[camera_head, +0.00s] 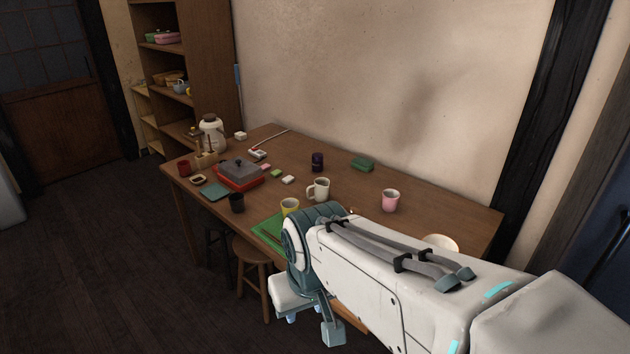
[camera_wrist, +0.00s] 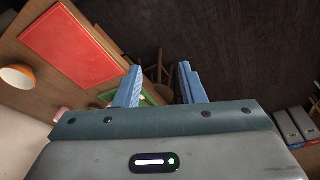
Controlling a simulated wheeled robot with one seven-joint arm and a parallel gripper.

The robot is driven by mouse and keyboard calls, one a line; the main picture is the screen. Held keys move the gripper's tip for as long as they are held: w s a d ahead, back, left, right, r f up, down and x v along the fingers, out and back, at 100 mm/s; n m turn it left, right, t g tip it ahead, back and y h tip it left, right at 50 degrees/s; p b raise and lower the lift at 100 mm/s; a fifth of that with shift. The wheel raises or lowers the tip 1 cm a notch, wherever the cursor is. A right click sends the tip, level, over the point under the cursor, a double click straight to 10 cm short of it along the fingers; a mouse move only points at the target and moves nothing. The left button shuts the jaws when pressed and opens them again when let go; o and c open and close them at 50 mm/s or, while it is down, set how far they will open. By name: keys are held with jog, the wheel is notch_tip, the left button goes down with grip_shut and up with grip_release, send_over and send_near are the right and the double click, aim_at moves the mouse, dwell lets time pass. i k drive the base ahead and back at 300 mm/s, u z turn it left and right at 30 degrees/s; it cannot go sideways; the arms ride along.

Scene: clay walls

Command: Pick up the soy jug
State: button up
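A small dark purple lidded container (camera_head: 317,161) stands upright near the back middle of the table; it may be the soy jug. Small dark-topped bottles (camera_head: 209,145) also stand in a wooden holder at the table's far left end, so I cannot tell which is the jug. My gripper (camera_wrist: 160,85) is open, its two blue fingers apart with nothing held between them. It points down past the table's front edge, well away from both candidates. The arm hides part of the near tabletop in the head view.
A stool (camera_head: 252,262) stands at the front. A red mat (camera_wrist: 70,42) shows in the wrist view. Floor at left is clear.

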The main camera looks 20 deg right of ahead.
aim_at(318, 192)
jog(key=i, duration=1.45)
jog(key=u, duration=0.05)
